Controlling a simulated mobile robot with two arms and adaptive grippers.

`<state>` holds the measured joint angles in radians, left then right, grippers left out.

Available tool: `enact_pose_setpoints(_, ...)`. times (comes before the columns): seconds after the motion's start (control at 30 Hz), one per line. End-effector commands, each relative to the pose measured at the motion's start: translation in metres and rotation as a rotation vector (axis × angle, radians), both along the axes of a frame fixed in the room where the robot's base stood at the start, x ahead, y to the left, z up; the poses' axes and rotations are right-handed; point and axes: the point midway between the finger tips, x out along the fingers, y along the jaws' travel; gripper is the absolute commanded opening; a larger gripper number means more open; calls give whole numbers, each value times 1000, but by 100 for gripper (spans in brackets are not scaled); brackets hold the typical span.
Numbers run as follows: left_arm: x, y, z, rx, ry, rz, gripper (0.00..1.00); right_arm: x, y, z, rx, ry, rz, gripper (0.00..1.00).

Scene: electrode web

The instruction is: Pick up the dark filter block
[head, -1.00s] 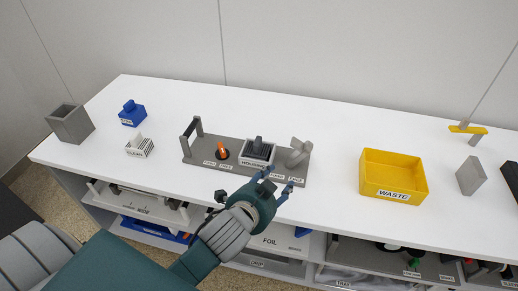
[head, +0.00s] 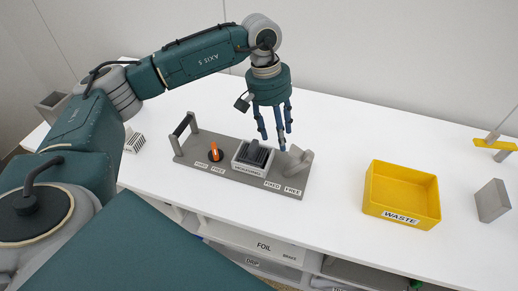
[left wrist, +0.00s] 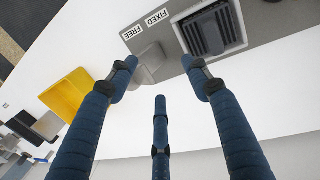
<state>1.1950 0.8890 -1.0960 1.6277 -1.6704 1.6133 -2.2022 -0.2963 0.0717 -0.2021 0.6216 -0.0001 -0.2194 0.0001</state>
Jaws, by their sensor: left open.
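My left gripper (head: 276,140) hangs fingers down, open and empty, just right of and behind the block in the head view. In the left wrist view its three fingers (left wrist: 160,72) are spread, with nothing between them and apart from the block. My right gripper is not in view.
An orange knob (head: 214,153), a grey upright handle (head: 185,132) and a tilted grey lever (head: 298,160) stand on the base near the holder. A yellow WASTE bin (head: 402,216) stands to the right. White table between base and bin is clear.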

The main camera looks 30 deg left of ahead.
Motion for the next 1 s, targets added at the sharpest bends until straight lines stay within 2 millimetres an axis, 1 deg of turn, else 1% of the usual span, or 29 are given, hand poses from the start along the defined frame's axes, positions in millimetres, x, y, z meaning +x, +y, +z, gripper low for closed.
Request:
enact_pose_setpoints(0.03,1,27,7,71,3,-14,49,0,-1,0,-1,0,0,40)
enact_pose_setpoints(0.1,-1,52,12,140,16,-30,49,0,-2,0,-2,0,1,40)
enact_pose_setpoints(0.17,-3,64,14,174,25,-37,49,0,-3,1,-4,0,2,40)
enact_pose_setpoints(0.2,-4,69,12,187,30,-41,49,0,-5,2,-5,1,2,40)
enact_pose_setpoints(0.27,-5,72,4,195,35,-43,49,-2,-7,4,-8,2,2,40)
enact_pose_setpoints(0.4,-6,71,-19,194,36,-43,49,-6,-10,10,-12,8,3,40)
enact_pose_setpoints(0.5,-6,70,-32,192,34,-43,49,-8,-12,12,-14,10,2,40)
enact_pose_setpoints(0.63,-6,70,-40,190,32,-43,49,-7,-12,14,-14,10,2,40)
enact_pose_setpoints(0.73,-9,70,-49,190,33,-44,49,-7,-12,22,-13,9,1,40)
enact_pose_setpoints(0.87,-13,69,-69,190,36,-44,49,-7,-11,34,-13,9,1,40)
enact_pose_setpoints(0.9,-12,69,-75,188,33,-43,49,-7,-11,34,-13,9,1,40)
enact_pose_setpoints(1.0,-12,68,-86,188,31,-44,49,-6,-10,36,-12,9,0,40)
